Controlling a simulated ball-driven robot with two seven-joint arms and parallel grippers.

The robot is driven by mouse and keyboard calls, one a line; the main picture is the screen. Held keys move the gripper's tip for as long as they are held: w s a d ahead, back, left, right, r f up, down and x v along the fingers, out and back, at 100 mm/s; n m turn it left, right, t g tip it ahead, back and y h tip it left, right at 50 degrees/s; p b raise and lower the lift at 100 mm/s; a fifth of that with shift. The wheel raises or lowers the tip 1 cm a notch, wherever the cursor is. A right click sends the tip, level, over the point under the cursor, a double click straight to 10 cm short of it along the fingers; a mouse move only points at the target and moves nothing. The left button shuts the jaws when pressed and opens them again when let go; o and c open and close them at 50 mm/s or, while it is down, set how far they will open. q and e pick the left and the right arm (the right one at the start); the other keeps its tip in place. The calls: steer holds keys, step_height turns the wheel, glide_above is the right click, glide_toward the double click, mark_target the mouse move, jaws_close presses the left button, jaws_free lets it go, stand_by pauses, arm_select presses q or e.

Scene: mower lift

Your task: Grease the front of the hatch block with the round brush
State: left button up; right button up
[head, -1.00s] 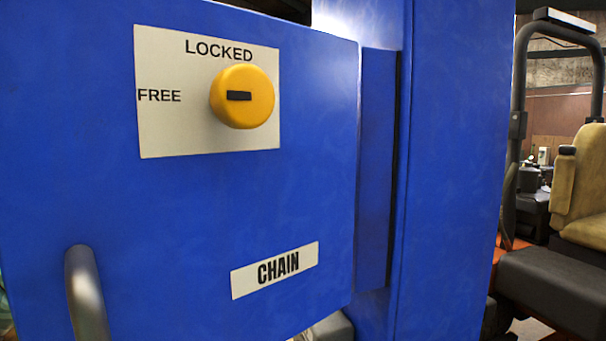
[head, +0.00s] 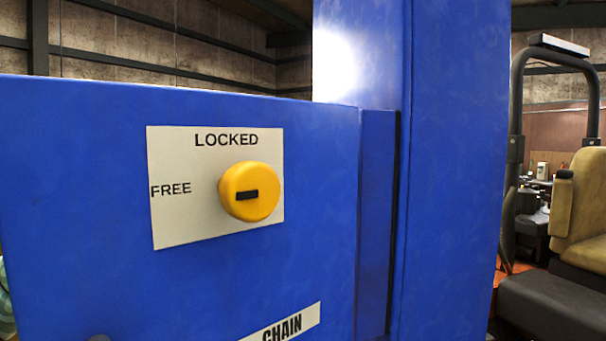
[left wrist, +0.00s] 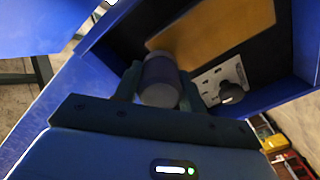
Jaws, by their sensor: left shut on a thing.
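In the left wrist view my left gripper (left wrist: 158,88) is shut on a thick grey-violet cylinder (left wrist: 160,75), held between its two dark fingers. It may be the round brush; no bristles or grease can be made out. The gripper is at the mouth of an open blue box (left wrist: 302,35) with a dark inside. A tan-yellow panel (left wrist: 225,32) lies in the box beyond the cylinder; whether the two touch I cannot tell. I cannot make out the hatch block for certain. Neither gripper shows in the head view.
In the head view a blue panel (head: 90,200) fills the front, with a yellow knob (head: 249,192) on a LOCKED/FREE plate and a CHAIN label (head: 283,326). A blue column (head: 455,180) and a seat (head: 583,205) stand right. A dark knob (left wrist: 231,92) is in the box.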

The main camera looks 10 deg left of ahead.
arm_select(q)
step_height(320, 180, down, 14)
steer(key=b, duration=1.3)
steer(key=shift+f, duration=0.15)
steer(key=b+v, duration=0.2)
steer(key=v, duration=0.4)
stand_by(0.3)
